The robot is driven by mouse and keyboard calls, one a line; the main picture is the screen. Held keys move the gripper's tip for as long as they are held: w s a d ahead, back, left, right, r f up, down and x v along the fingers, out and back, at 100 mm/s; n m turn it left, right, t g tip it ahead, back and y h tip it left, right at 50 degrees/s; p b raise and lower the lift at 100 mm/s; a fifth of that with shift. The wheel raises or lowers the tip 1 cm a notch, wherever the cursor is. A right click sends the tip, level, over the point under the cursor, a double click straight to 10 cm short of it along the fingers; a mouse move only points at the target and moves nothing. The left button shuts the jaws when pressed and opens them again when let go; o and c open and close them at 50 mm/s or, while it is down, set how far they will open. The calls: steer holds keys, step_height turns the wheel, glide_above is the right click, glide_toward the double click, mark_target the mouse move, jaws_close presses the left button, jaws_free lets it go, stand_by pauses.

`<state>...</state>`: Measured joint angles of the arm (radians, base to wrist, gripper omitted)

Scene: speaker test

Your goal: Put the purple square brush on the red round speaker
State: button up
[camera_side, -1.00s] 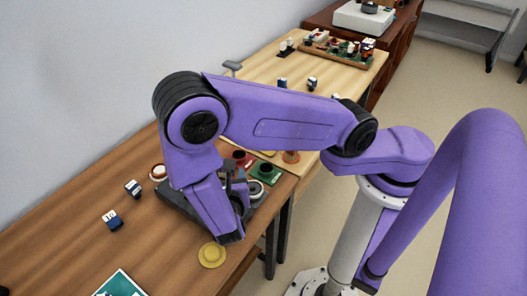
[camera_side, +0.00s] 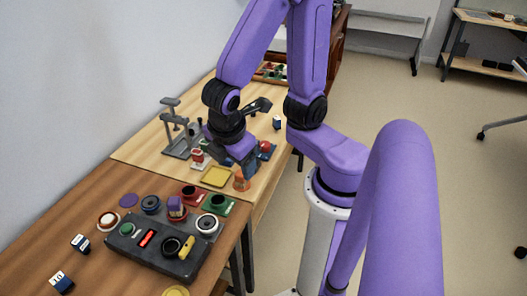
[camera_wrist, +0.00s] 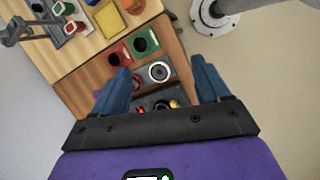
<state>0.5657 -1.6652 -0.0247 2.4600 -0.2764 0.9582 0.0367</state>
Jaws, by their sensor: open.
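A purple block (camera_side: 175,203), which looks like the square brush, stands on a small round reddish piece (camera_side: 178,216) behind the dark box. That piece seems to be the red round speaker, but it is mostly covered and I cannot be sure. My gripper (camera_side: 244,163) is away to the right and farther back, over the light table. In the wrist view its two blue fingers (camera_wrist: 162,88) are spread wide with nothing between them. I cannot make out the purple block there.
The dark box (camera_side: 165,252) carries a red bar and a yellow piece. Red (camera_side: 188,194) and green (camera_side: 219,206) square holders and a white-ringed speaker (camera_side: 207,224) sit close by. An orange piece (camera_side: 241,180), a yellow tray (camera_side: 217,177) and a grey stand (camera_side: 178,145) are near my gripper.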

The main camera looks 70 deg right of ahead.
steer(key=s+r+m+g+y, duration=0.1)
steer(key=s+r+y, duration=0.2)
steer(key=s, duration=0.3)
steer(key=shift+s+d+r+m+y, duration=0.3)
steer(key=shift+m+y, duration=0.1)
steer(key=shift+y, duration=0.1)
stand_by(0.7)
